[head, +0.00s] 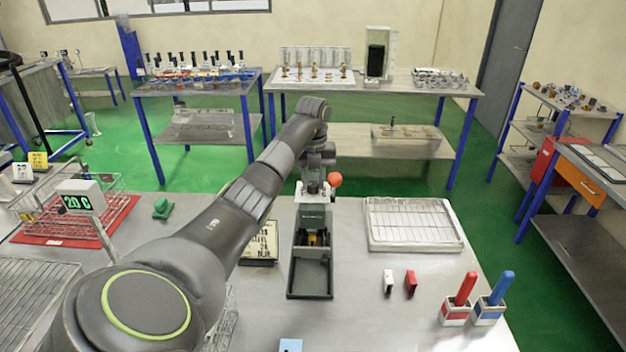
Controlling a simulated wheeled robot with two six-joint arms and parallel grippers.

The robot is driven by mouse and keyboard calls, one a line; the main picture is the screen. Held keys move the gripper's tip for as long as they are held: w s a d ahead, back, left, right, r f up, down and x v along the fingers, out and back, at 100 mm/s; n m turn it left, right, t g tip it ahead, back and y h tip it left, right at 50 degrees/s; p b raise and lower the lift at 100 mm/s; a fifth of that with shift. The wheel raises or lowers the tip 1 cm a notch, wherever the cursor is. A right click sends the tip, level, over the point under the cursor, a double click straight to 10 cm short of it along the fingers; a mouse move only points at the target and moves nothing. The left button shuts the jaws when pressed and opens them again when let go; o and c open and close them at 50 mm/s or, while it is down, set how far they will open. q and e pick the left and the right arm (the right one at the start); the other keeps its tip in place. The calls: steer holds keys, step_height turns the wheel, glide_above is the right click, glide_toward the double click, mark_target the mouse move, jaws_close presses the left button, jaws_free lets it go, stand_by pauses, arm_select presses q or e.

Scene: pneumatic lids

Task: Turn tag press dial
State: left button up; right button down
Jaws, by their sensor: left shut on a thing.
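The tag press (311,268) is a dark grey-green machine with an open tray at its front, on the steel table in the head view. A lever with a red ball (335,180) stands at its upper right. My left arm reaches in from the lower left, and my left gripper (314,192) points down onto the top of the press. It is shut on the dial there, which the fingers mostly hide. The dial's setting is too small to read. My right gripper is not in view.
A sign plate (262,243) lies just left of the press. A white wire-rack tray (412,224) is to its right. Small white and red blocks (410,283) and red and blue handled stamps (459,300) stand at the front right. Table space right of the press is partly clear.

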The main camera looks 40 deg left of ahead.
arm_select(q)
steer(key=shift+r+n, duration=0.1)
steer(key=shift+n, duration=0.8)
steer(key=shift+w, duration=0.1)
steer(key=o, duration=1)
